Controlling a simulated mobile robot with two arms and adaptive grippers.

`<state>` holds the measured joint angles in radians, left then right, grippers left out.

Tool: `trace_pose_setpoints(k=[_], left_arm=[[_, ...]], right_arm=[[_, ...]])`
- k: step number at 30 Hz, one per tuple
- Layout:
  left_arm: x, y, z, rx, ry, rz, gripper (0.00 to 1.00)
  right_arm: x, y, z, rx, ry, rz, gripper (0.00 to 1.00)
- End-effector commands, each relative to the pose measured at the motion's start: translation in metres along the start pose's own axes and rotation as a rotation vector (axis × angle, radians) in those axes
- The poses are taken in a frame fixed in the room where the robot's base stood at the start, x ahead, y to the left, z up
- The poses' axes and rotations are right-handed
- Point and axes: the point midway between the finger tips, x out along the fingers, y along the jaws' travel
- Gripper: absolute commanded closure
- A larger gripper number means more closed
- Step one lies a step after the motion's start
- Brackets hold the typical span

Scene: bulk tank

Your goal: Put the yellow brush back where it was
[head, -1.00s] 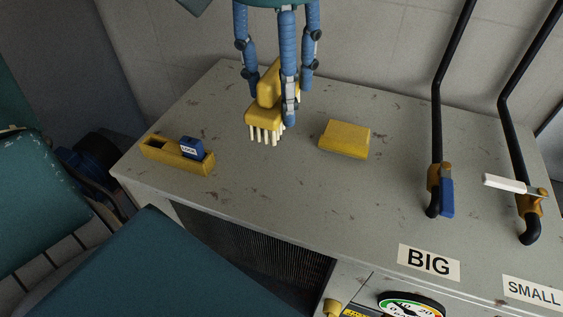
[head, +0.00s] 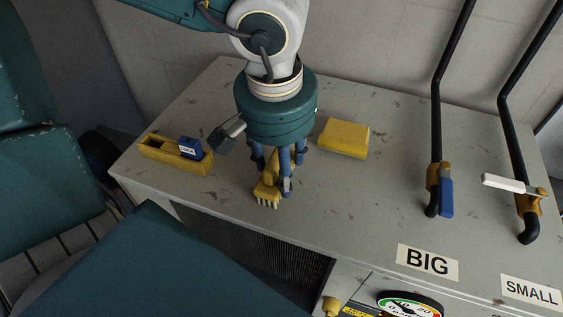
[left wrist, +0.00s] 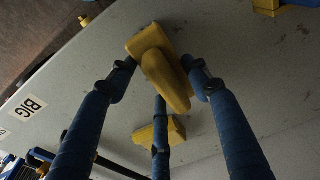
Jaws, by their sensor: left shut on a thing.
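The yellow brush (head: 266,193) has a block head with pale bristles pointing down and a rounded handle. It is over the grey cabinet top, close to the front edge. My left gripper (head: 277,178) comes from above with its blue fingers shut on the handle; the palm hides much of it. In the left wrist view the brush (left wrist: 150,42) sits between the three fingers (left wrist: 166,78), handle toward the palm. I cannot tell whether the bristles touch the cabinet top. My right gripper is not in view.
A yellow block (head: 344,138) lies right of the gripper. A yellow tray (head: 165,152) with a blue LOCK-labelled item (head: 190,148) is at left. Two black pipes with a blue lever (head: 446,196) and a white lever (head: 502,181) rise at right. The cabinet top (head: 370,200) is clear between.

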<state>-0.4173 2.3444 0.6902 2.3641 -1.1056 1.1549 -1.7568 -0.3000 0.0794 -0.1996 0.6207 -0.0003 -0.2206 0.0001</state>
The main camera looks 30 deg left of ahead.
Motion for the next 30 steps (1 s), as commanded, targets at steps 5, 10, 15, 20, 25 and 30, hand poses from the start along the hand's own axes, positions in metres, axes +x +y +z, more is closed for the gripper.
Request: trace_pose_setpoints(k=[5,10,15,20,25,30], left_arm=[[-0.001,0.0,0.0,0.0,0.001,0.0,0.76],[0.003,0.0,0.0,0.001,0.001,-0.001,0.47],[0.002,0.0,0.0,0.001,0.001,-0.001,0.33],[0.002,0.0,0.0,0.0,0.001,-0.001,0.33],[-0.006,0.0,-0.001,-0.001,0.004,0.0,0.33],[-0.037,0.001,-0.002,-0.001,0.007,0.003,0.33]], right_arm=[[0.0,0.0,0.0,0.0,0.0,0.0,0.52],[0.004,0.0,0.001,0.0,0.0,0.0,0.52],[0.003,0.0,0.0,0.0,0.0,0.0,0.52],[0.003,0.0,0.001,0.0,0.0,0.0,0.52],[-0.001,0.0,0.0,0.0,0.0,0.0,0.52],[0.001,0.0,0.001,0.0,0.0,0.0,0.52]])
